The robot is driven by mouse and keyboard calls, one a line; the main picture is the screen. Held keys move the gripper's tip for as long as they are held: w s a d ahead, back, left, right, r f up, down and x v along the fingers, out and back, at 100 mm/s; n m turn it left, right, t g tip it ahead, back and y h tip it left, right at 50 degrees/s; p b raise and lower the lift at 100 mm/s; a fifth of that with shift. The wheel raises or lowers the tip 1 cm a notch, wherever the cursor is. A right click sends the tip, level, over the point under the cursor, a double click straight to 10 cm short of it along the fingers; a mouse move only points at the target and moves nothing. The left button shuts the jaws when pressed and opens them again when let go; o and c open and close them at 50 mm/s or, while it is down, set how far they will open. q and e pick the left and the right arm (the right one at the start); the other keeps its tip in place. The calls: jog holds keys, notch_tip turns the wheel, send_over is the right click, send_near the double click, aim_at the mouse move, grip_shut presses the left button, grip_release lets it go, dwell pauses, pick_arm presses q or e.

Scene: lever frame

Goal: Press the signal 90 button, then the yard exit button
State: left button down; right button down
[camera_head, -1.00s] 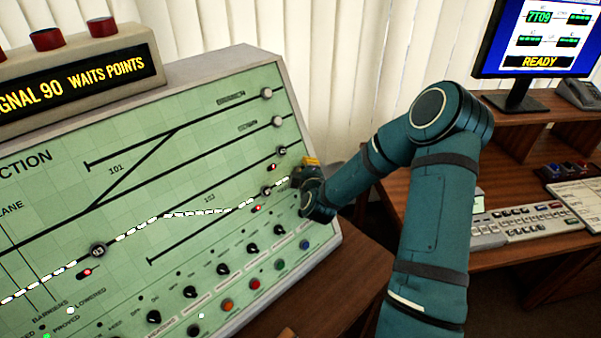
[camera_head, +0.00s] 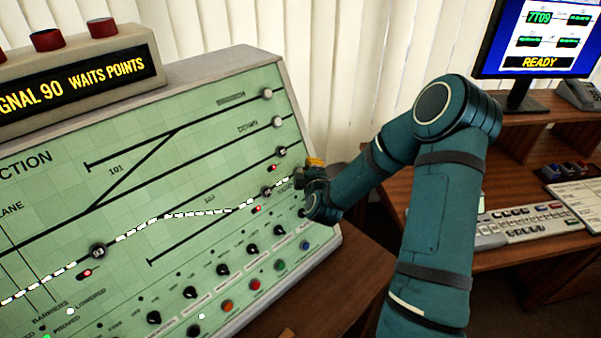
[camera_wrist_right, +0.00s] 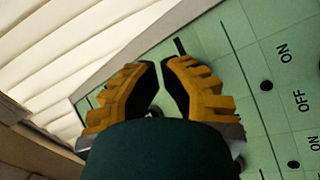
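The green sloping panel (camera_head: 215,130) carries a track diagram with round buttons. Dark round buttons sit on the track lines at the right (camera_head: 267,192), above it (camera_head: 282,151), and at the left (camera_head: 97,251); I cannot read which is signal 90 or yard exit. A dashed white lit route runs from lower left to the right edge. My right gripper (camera_head: 306,172) is at the panel's right edge, hiding the route's end. In the right wrist view its yellow fingertips (camera_wrist_right: 160,64) are almost together, with a narrow gap and nothing held. Contact with the panel cannot be told. My left gripper is not in view.
A display (camera_head: 80,85) reads "SIGNAL 90 WAITS POINTS", its left end cut off. Knobs (camera_head: 222,269) and coloured buttons (camera_head: 254,284) line the panel's lower edge. A monitor (camera_head: 540,40) showing "READY" and a keyboard (camera_head: 535,222) stand on the desk at right.

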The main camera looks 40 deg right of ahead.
jog(key=shift+s+d+r, duration=0.1)
jog(key=shift+s+r, duration=0.3)
jog(key=shift+s, duration=0.35)
jog(key=shift+s+d+r, duration=0.1)
jog(key=shift+s+r, duration=0.3)
jog(key=shift+s, duration=0.3)
jog(key=shift+s+r, duration=0.4)
jog(key=shift+s, duration=0.35)
